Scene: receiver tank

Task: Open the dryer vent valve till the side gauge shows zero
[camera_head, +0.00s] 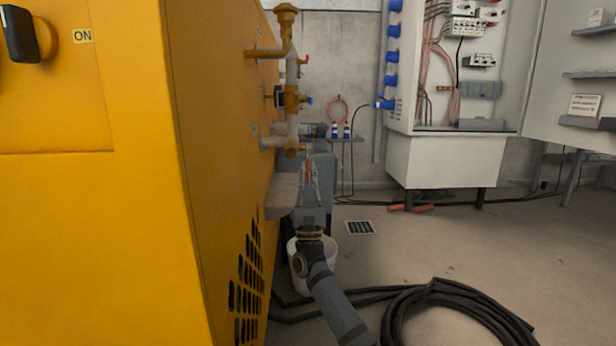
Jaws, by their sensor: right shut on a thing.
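My right gripper (309,168) reaches up from below beside the yellow cabinet's side. Brass and grey pipework (292,125) with small red and blue levers stands just above the gripper. A dark round part (280,96), perhaps the side gauge, is seen nearly edge-on at the cabinet wall, and its reading cannot be seen. My left gripper is out of view.
The yellow cabinet (110,220) fills the left. A grey ledge (284,196) juts from its side near my right gripper. A white bucket (328,255) stands below it. Coiled black hose (440,292) lies on the floor at right. An open electrical cabinet (440,165) stands behind.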

